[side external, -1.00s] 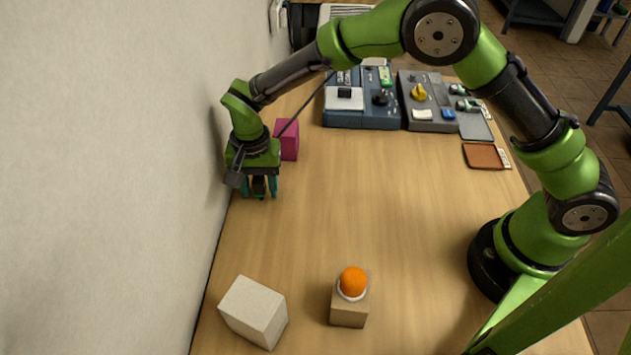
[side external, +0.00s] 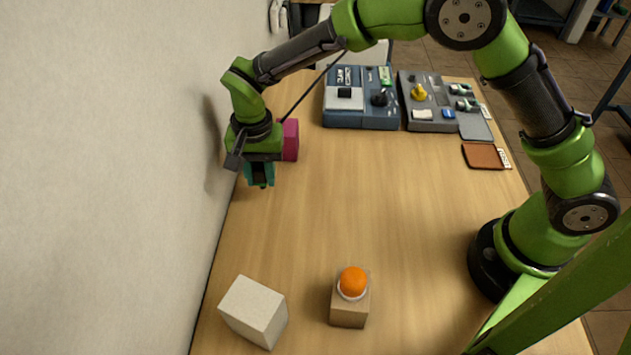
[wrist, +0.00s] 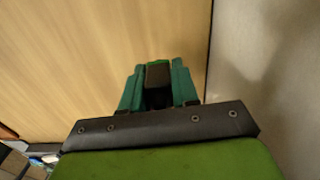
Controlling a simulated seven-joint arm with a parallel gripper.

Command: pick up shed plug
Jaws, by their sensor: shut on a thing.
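My gripper (side external: 260,183) points down near the wall at the left edge of the table, just in front of a pink block. Its teal fingers are shut on a dark plug with a green edge (wrist: 158,76), taken to be the shed plug. The plug sits between the two fingers in the wrist view. In the side view the fingers and hand mostly hide it. The gap between the plug and the table is hard to judge.
The pink block (side external: 290,140) stands close behind my gripper. A blue control panel (side external: 360,116) and a grey panel (side external: 433,122) lie at the back, with a brown tray (side external: 482,156) nearby. A white box (side external: 254,311) and an orange ball (side external: 352,281) on a wooden block (side external: 348,314) stand in front. The table middle is clear.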

